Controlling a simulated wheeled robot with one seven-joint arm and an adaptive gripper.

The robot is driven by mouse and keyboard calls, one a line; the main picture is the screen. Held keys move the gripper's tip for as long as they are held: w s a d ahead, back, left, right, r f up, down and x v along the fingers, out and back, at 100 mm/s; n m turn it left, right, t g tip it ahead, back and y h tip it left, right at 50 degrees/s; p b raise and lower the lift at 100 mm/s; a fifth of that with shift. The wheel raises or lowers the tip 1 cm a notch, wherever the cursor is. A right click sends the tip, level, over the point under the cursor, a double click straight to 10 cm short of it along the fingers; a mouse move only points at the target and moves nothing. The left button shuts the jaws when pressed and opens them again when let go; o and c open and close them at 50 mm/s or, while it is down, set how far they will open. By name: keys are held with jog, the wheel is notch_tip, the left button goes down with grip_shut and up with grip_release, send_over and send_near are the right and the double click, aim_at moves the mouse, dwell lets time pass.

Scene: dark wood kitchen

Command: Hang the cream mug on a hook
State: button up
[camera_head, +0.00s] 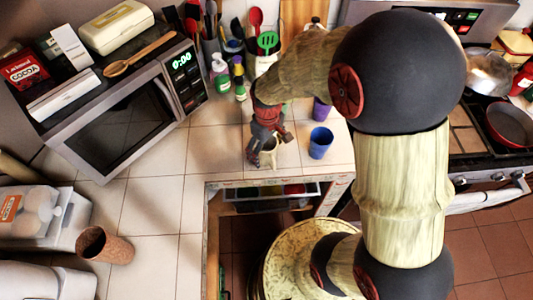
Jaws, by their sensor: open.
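A small cream mug (268,158) stands on the white tiled counter near its front edge, partly hidden by my gripper. My gripper (269,147) is open and reaches down at the mug, with dark fingers at its left and upper right. I cannot tell whether the fingers touch it. I cannot make out a hook in this view.
A blue cup (320,142) stands right of the mug, with a purple cup (321,108) behind it. A microwave (125,120) is on the left, and a brown cup (104,245) at lower left. An open drawer (270,192) lies below the counter edge. A stove is right.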

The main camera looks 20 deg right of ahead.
jog(key=shift+w+f, duration=0.1)
jog(key=shift+f, duration=0.4)
jog(key=shift+c, duration=0.9)
jog(key=shift+r, duration=0.1)
jog(key=c, duration=1.4)
